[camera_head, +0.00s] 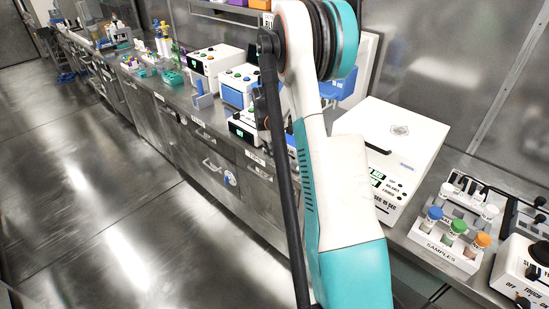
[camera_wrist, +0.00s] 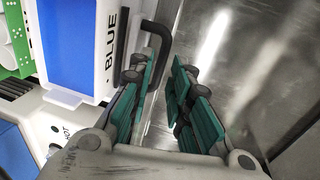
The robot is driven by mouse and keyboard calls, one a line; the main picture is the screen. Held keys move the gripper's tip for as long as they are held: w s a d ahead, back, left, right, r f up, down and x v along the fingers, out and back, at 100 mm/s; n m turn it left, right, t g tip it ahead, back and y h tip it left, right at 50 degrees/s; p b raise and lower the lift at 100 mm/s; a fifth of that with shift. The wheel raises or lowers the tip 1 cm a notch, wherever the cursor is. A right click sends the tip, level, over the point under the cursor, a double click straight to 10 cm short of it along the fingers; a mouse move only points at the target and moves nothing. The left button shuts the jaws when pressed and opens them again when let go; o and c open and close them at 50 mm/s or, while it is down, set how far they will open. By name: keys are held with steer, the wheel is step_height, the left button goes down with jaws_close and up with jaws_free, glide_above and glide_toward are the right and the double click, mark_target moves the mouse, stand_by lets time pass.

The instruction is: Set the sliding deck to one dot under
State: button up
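In the wrist view, a white device with a blue panel (camera_wrist: 68,45) and the word BLUE stands at the left. A black bent handle (camera_wrist: 160,36) sticks out beside its lettered face. A green plate with white dots (camera_wrist: 14,38) shows at the top left corner. I cannot tell for sure which part is the sliding deck. My gripper (camera_wrist: 165,68) has its two teal-padded fingers apart, with a gap between them and nothing held. The handle runs down behind or beside the left finger; contact cannot be told. In the head view my arm hides most of this spot.
White instruments (camera_head: 208,62) and a blue-fronted box (camera_head: 237,92) line the bench at the left. A large white machine (camera_head: 400,140) and a SAMPLES rack (camera_head: 440,250) with capped vials stand at the right. The floor (camera_head: 90,215) in front is clear.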

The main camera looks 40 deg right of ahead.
steer(key=shift+d+f, duration=0.15)
steer(key=shift+f, duration=0.8)
jaws_close()
steer(key=d, duration=0.7)
steer(key=w+d, duration=0.1)
steer(key=d, duration=1.3)
steer(key=shift+w+d+p, duration=0.2)
steer(key=shift+w+p, duration=0.1)
steer(key=shift+w, duration=0.05)
jaws_free()
